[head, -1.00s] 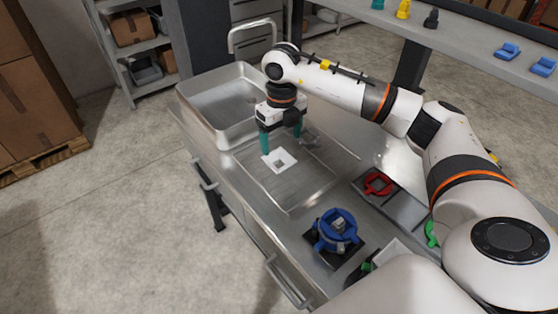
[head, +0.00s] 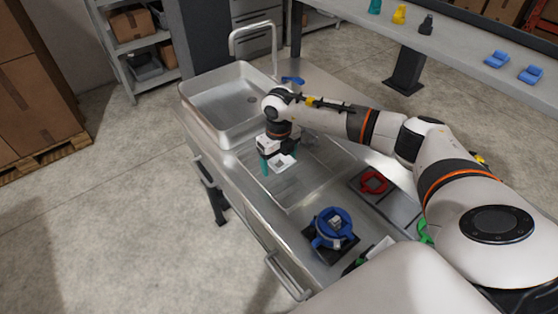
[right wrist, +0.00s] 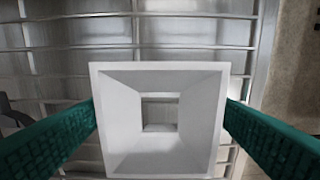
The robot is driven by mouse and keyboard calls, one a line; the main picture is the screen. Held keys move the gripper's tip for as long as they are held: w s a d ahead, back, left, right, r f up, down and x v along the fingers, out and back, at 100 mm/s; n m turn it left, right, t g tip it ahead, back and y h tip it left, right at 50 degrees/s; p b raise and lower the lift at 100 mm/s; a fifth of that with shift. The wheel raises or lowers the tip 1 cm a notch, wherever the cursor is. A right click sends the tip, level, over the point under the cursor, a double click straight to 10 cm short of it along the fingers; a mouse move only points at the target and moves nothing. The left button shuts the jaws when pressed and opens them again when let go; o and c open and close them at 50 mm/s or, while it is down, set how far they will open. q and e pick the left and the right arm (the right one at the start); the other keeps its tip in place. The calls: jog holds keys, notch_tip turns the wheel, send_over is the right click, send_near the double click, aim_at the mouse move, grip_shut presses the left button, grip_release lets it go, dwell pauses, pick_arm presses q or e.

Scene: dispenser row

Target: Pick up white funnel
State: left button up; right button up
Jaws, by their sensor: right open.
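The white funnel (head: 287,161) is square, with a square hole in its middle. It sits on the ribbed metal drainboard (head: 305,190) beside the sink. My right gripper (head: 277,164) is down at the funnel, open, with teal fingers. In the right wrist view the funnel (right wrist: 160,80) lies between the two fingers, one on each side. Each finger is very close to a side of the rim; I cannot tell whether they touch it. In the head view the far finger is mostly hidden. My left gripper is not in view.
The sink basin (head: 228,97) with its tall faucet (head: 253,28) is behind the drainboard. A blue ring-shaped fixture (head: 332,228) and a red one (head: 374,182) stand to the right. A shelf (head: 460,50) with small coloured parts is at the back right.

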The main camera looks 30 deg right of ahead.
jog(key=c, duration=1)
jog(key=shift+r, duration=0.1)
